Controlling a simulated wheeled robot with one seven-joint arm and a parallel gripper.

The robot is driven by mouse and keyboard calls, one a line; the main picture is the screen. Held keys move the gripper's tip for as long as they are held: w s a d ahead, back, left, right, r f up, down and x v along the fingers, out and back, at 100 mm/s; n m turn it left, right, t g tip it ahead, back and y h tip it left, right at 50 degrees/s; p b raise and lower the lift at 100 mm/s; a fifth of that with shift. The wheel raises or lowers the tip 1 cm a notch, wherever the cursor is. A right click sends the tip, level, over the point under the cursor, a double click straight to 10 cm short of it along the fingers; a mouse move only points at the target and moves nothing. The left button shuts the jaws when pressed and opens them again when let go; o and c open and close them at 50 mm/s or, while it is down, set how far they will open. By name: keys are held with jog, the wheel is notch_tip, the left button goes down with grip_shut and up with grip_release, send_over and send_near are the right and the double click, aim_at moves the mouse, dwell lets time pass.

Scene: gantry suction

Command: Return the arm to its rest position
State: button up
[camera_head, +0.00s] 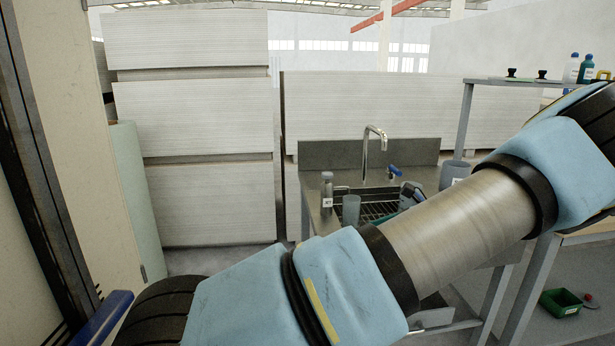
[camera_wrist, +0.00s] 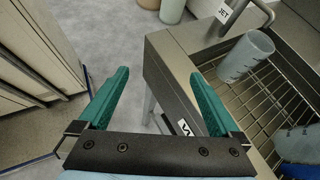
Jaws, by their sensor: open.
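My gripper (camera_wrist: 158,98) shows in the wrist view with its two green fingers spread wide apart and nothing between them. It is over the front left edge of the metal sink unit (camera_wrist: 172,75), with the floor to its left. My arm crosses the lower half of the head view, in front of the sink unit (camera_head: 345,153). The gripper itself is not visible in the head view.
A bottle (camera_head: 327,190) and a tap (camera_head: 374,140) stand at the sink. A shelf (camera_head: 500,81) with bottles is at right. A green bin (camera_head: 560,302) sits low right. Floor (camera_wrist: 80,40) is open left of the sink.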

jog(key=s+a+f+n+g+h, duration=0.1)
jog(key=s+a+n+g+h, duration=0.15)
jog(key=a+n, duration=0.35)
jog(key=s+a+f+n+g+h, duration=0.1)
jog(key=s+a+n+g+h, duration=0.15)
jog(key=a, duration=0.65)
jog(key=s+a+r+n+h, duration=0.2)
jog(key=s+a+r+n, duration=0.2)
jog(key=s+n, duration=0.1)
jog(key=s+a+r+n+t+h, duration=0.1)
jog(key=s+a+r+n+h, duration=0.2)
jog(key=s+n, duration=0.3)
jog(key=shift+s+a+r+n, duration=0.2)
jog(key=shift+a+r+n, duration=0.15)
jog(key=shift+a+n, duration=0.5)
